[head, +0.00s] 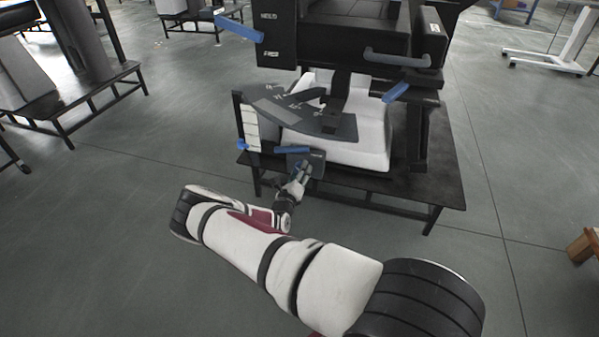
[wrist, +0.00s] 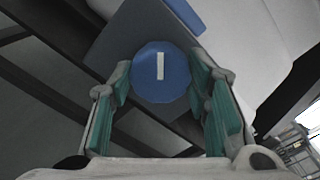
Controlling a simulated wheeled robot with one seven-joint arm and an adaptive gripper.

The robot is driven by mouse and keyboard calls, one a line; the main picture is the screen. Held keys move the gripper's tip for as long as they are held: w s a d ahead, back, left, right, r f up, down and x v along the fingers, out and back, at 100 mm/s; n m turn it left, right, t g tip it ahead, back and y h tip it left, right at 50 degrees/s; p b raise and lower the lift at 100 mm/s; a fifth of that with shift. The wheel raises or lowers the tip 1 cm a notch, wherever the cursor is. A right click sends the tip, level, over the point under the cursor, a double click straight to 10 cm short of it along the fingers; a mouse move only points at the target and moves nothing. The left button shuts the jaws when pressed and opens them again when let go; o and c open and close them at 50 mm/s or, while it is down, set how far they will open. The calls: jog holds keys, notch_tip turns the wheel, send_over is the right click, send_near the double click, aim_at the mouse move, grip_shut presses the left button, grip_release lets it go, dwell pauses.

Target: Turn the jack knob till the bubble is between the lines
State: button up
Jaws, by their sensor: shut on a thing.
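The round blue jack knob (wrist: 161,72) faces the camera in the wrist view, with a white mark standing nearly upright on it. My gripper (wrist: 162,84) has its green-padded fingers on both sides of the knob and is shut on it. In the head view my gripper (head: 300,177) is at the front edge of the lift column's stand, just below a small dark plate (head: 317,158). The knob cannot be made out there. A dark curved plate with pale markings (head: 290,108) lies above. I cannot make out the bubble or its lines in either view.
The black lift column machine (head: 345,35) stands on a dark low table (head: 440,185), with a white body (head: 370,145) and blue handles around it. Another bench (head: 60,115) stands at the left.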

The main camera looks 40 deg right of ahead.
jog(key=shift+s+n, duration=0.1)
jog(key=shift+n, duration=0.2)
dwell(0.4)
jog(key=o, duration=1.2)
jog(key=v, duration=1.2)
